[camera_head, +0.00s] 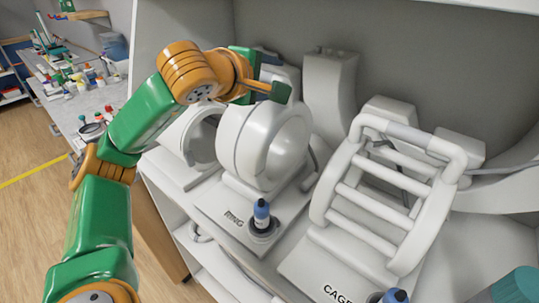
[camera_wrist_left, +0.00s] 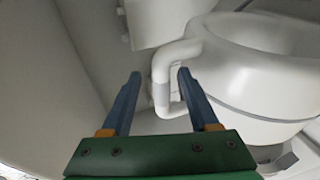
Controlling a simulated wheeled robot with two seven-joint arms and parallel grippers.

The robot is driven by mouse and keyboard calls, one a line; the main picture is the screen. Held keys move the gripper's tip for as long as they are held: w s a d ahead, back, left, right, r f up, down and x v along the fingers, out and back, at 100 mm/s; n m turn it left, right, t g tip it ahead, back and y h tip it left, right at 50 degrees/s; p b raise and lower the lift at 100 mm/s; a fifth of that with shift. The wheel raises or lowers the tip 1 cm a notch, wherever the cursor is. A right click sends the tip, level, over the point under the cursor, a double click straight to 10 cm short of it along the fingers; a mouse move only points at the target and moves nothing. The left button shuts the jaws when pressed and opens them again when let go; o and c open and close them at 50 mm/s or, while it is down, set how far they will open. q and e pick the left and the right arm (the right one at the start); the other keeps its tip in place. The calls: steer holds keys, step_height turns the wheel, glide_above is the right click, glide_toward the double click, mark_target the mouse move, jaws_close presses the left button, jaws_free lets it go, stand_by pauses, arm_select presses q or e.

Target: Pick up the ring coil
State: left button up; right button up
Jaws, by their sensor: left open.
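The ring coil (camera_head: 262,150) is a thick white ring standing upright on a shelf base marked RING in the head view. In the left wrist view the ring coil (camera_wrist_left: 245,85) fills the right side, with a white handle (camera_wrist_left: 161,92) on its left. My left gripper (camera_head: 277,90) is above and behind the ring's top in the head view. In the left wrist view my left gripper (camera_wrist_left: 159,74) is open and empty, and the handle shows between its fingertips. I cannot tell whether the handle is within the fingers' depth.
A white cage coil (camera_head: 390,190) with bars stands to the right. Another white ring-like coil (camera_head: 197,140) stands to the left. A cluttered bench (camera_head: 85,105) is at far left. The grey back wall is close behind.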

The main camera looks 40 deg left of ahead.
arm_select(q)
steer(key=shift+w+a+f, duration=0.2)
steer(key=shift+w+f, duration=0.1)
steer(key=shift+w, duration=0.2)
steer(key=shift+w+a+f, duration=0.2)
steer(key=shift+w+f, duration=0.05)
steer(key=shift+w, duration=0.25)
steer(key=shift+s+d+r, duration=0.1)
steer(key=shift+d, duration=0.05)
jaws_close()
steer(key=shift+r, duration=0.15)
